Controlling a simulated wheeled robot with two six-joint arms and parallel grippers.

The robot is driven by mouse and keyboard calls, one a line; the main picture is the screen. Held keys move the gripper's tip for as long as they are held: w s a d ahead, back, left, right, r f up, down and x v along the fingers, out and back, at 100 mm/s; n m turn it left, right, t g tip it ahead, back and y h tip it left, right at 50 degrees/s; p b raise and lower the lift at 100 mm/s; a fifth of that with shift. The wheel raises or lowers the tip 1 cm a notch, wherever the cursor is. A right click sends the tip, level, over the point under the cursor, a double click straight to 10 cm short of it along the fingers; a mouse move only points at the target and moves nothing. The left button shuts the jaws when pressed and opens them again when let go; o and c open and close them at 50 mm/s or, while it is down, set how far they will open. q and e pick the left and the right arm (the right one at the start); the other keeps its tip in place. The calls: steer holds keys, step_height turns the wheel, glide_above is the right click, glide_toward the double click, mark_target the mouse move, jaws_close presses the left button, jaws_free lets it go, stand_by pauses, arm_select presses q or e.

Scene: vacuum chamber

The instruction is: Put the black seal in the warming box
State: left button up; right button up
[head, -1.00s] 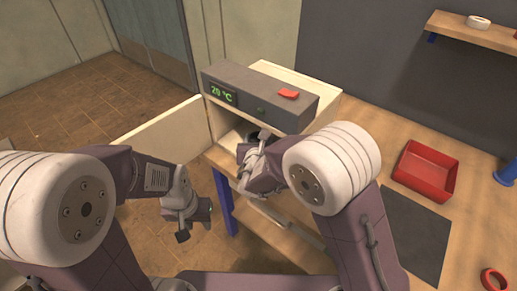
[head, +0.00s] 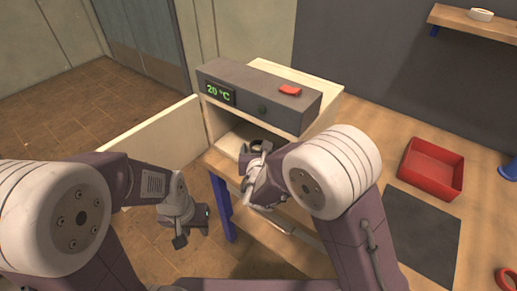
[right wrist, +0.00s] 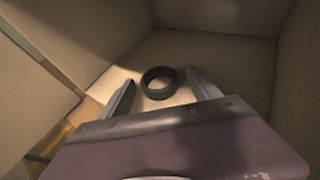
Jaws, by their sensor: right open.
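The warming box (head: 262,96) has a grey top front with a green "20 °C" display, and its pale door (head: 163,140) stands open to the left. The black seal (right wrist: 159,82), a dark ring, lies flat on the box floor near the mouth; it also shows in the head view (head: 257,146). My right gripper (right wrist: 162,88) is open at the box mouth, with one finger on each side of the seal and visible gaps between. In the head view it is partly hidden by its own arm. My left gripper (head: 182,232) hangs empty left of the table, its jaw opening unclear.
A red tray (head: 432,170) and a dark mat (head: 410,238) lie on the table to the right. A red ring (head: 507,279) is at the lower right edge. A wall shelf (head: 475,24) holds a white roll (head: 481,14). A blue object (head: 508,166) stands at the right edge.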

steer(key=p+v, duration=0.1)
steer(key=v, duration=1)
steer(key=shift+r, duration=0.15)
steer(key=shift+s+d+r, duration=0.15)
steer(key=shift+s, duration=0.35)
